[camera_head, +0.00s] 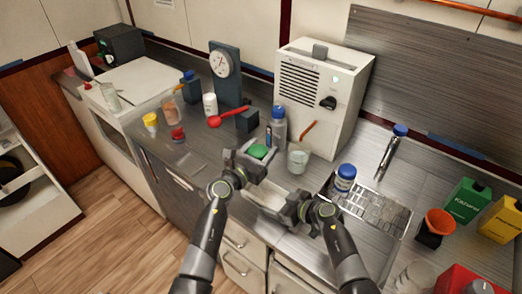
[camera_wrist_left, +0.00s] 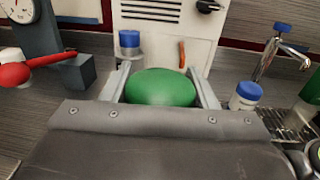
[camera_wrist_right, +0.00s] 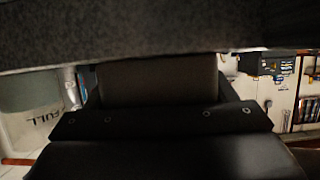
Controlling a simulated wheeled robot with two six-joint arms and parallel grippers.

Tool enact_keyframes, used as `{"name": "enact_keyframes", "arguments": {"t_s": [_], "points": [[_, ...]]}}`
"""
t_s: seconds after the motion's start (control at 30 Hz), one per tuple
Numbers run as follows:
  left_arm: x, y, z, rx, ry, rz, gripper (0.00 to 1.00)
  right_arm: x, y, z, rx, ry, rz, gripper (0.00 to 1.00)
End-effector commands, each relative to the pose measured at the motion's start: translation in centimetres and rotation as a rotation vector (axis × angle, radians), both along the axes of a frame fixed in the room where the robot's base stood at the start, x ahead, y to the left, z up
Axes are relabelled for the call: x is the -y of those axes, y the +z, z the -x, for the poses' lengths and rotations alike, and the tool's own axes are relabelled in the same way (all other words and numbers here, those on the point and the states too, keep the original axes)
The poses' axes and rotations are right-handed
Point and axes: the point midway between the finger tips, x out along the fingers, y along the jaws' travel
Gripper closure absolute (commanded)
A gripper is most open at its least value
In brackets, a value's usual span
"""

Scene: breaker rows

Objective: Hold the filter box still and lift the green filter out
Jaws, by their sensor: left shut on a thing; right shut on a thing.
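The green filter (camera_head: 258,151) is a rounded green piece between the fingers of my left gripper (camera_head: 254,157). The left wrist view shows the green filter (camera_wrist_left: 160,87) close up, with a finger on each side. A pale grey box (camera_head: 267,195), which looks like the filter box, is at the counter's front, below and right of the filter. My right gripper (camera_head: 297,206) is shut at its right side. In the right wrist view a dark block (camera_wrist_right: 157,82) fills the space between the fingers. My arms hide part of the box, and I cannot tell whether the filter still touches it.
Behind the grippers stand a blue-capped bottle (camera_head: 279,128), a clear beaker (camera_head: 298,160) and a white machine (camera_head: 322,95). A blue-lidded jar (camera_head: 345,177) and sink grating (camera_head: 372,207) are right.

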Motion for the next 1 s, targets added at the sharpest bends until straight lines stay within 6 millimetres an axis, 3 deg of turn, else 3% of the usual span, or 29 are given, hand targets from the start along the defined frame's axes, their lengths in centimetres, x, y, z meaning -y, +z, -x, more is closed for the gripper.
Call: {"name": "enact_keyframes", "arguments": {"t_s": [0.03,0.2,0.57,1.0], "points": [[0.0,0.1,0.0,0.002,0.0,0.001,0.79,0.0,-0.1,0.0,-0.001,0.0,0.001,0.2],[0.0,0.1,0.0,0.002,0.0,0.001,0.79,0.0,0.0,0.0,-0.001,0.0,0.001,0.0],[0.0,0.1,0.0,0.002,0.0,0.001,0.79,0.5,0.2,0.3,0.0,0.0,0.0,0.0],[0.0,0.1,0.0,0.002,0.0,0.001,0.79,5.3,2.6,3.8,0.001,-0.002,0.003,0.0]]}}
